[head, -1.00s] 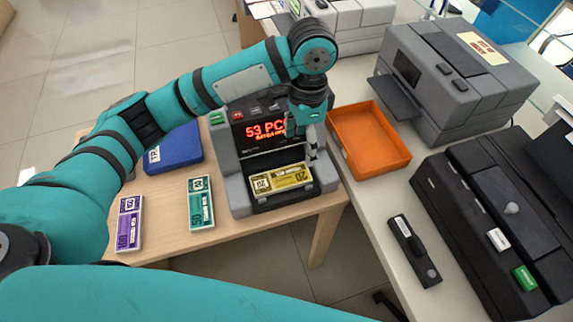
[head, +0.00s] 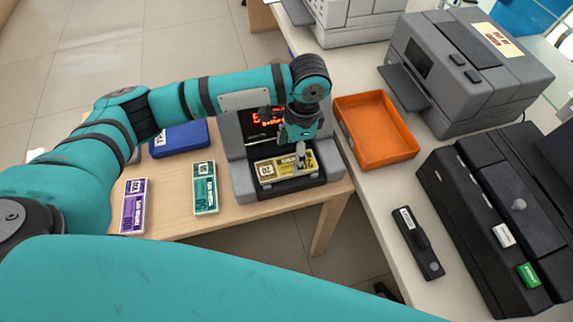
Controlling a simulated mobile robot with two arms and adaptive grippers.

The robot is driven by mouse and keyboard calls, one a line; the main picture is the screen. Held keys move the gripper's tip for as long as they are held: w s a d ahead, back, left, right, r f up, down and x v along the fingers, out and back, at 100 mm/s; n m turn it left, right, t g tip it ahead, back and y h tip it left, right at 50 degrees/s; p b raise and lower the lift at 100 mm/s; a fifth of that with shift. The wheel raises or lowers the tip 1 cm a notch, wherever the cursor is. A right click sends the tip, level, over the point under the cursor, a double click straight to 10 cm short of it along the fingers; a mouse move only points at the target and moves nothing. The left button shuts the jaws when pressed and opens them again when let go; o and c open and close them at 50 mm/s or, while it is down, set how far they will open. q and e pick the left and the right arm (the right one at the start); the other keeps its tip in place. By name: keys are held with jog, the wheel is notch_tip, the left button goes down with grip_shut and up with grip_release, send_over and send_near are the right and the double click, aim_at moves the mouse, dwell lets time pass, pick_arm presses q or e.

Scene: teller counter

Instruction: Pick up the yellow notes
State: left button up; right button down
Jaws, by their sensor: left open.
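The yellow notes (head: 272,171), a bundle marked 20, lie in the front tray of the grey counting machine (head: 243,181). My left gripper (head: 300,160) points down over the right part of the yellow notes. It is open, with a finger in front of the notes' right end. I cannot tell whether it touches them. The arm and gripper hide part of the machine and its red display (head: 262,117). My right gripper is not in view.
Green notes (head: 204,188) and purple notes (head: 133,206) lie on the wooden table left of the machine. A blue case (head: 179,138) lies behind them. An orange tray (head: 373,133), a black handheld device (head: 417,243) and larger grey and black machines stand on the right counter.

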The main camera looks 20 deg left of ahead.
aim_at(287, 165)
pick_arm(q)
jog(key=f, duration=0.2)
jog(key=a+f, duration=0.1)
jog(key=shift+s+f, duration=0.2)
jog(key=shift+f, duration=0.15)
jog(key=shift+a+f, duration=0.1)
jog(key=shift+f, duration=0.5)
jog(key=c, duration=0.9)
